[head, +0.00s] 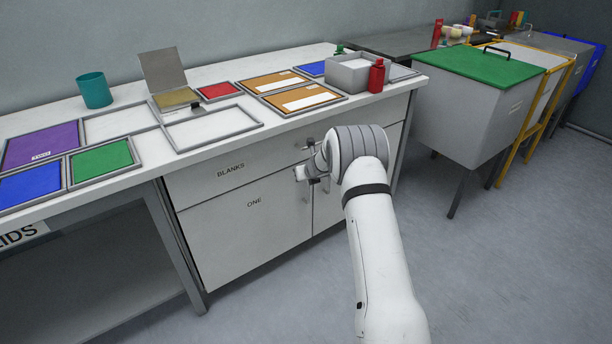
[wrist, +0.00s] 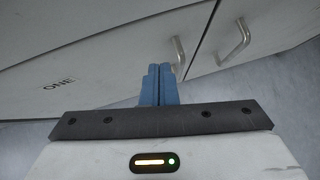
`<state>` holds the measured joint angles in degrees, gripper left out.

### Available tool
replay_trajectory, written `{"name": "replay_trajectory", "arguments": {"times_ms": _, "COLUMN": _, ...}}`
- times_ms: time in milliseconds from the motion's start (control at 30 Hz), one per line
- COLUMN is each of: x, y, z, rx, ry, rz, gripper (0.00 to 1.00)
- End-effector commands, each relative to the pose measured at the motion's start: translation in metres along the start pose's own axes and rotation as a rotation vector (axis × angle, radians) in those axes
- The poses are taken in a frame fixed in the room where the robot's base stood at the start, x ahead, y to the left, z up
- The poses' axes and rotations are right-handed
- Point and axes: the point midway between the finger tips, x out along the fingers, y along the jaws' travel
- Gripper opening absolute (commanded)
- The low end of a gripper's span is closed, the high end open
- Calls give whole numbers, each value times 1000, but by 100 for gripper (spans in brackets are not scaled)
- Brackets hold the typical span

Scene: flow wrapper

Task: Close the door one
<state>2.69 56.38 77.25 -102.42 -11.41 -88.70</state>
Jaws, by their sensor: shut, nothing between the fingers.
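Door one (head: 245,240) is the pale cabinet door labelled ONE under the counter. It looks flush with the cabinet front, with only a thin dark seam along its right edge. In the wrist view, door one (wrist: 90,60) fills the upper left, and its metal bar handle (wrist: 179,52) stands near the seam. My gripper (wrist: 161,70) is shut and empty, its blue fingers together in front of the door's lower right part. Whether the fingertips touch the door is unclear. In the head view my arm hides part of the gripper.
A drawer labelled BLANKS (head: 231,169) sits above door one. A second door (wrist: 270,20) with its own bar handle (wrist: 235,40) adjoins on the right. The counter (head: 390,104) holds trays and a red bottle (head: 376,76). Grey floor (head: 480,280) is clear at the right.

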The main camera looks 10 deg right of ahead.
Motion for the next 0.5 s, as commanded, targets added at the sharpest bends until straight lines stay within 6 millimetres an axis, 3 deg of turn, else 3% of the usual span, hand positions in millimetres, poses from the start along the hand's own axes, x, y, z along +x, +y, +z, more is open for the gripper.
{"name": "replay_trajectory", "arguments": {"times_ms": 333, "x": -6, "y": -5, "z": -13, "rx": 1, "ry": -1, "rz": -1, "gripper": 0}}
{"name": "replay_trajectory", "arguments": {"times_ms": 467, "x": -15, "y": -11, "z": -25, "rx": 0, "ry": -2, "rz": 0, "gripper": 0}}
{"name": "replay_trajectory", "arguments": {"times_ms": 500, "x": -28, "y": -12, "z": -20, "rx": 0, "ry": -3, "rz": 0, "gripper": 0}}
